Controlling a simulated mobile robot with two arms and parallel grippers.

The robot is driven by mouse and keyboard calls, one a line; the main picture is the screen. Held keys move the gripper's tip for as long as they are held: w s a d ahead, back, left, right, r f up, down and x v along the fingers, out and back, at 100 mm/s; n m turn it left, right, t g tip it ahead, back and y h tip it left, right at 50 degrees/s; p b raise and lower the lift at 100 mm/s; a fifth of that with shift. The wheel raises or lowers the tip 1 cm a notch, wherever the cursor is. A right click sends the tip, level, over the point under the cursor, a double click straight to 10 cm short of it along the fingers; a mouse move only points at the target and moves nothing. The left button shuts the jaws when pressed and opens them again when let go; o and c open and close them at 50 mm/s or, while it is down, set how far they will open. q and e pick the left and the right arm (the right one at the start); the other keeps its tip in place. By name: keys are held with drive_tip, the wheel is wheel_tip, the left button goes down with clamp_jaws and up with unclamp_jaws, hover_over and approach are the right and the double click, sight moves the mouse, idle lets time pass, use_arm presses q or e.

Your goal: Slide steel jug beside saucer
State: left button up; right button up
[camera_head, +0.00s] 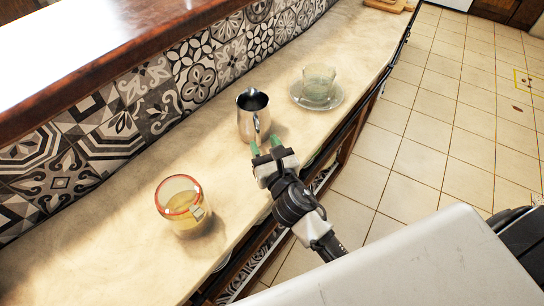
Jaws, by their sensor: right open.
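The steel jug (252,114) stands upright on the stone counter, in the middle of the view. The saucer (333,101) lies to its right and a little farther back, with a glass cup (318,83) on it. A gap of bare counter separates jug and saucer. My right gripper (264,147) is just in front of the jug, its green-tipped fingers apart and pointing at the jug's lower front, near its handle. I cannot tell whether the fingertips touch the jug. My left gripper is out of view.
A glass with an orange rim (183,204) and pale yellow contents stands on the counter at the left front. A patterned tile wall (195,68) borders the counter (125,215) behind. A wooden board (386,4) lies at the far end.

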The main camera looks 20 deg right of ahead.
sight(259, 134)
drive_tip(key=shift+w, duration=2.55)
drive_tip(key=shift+c, duration=0.3)
clamp_jaws()
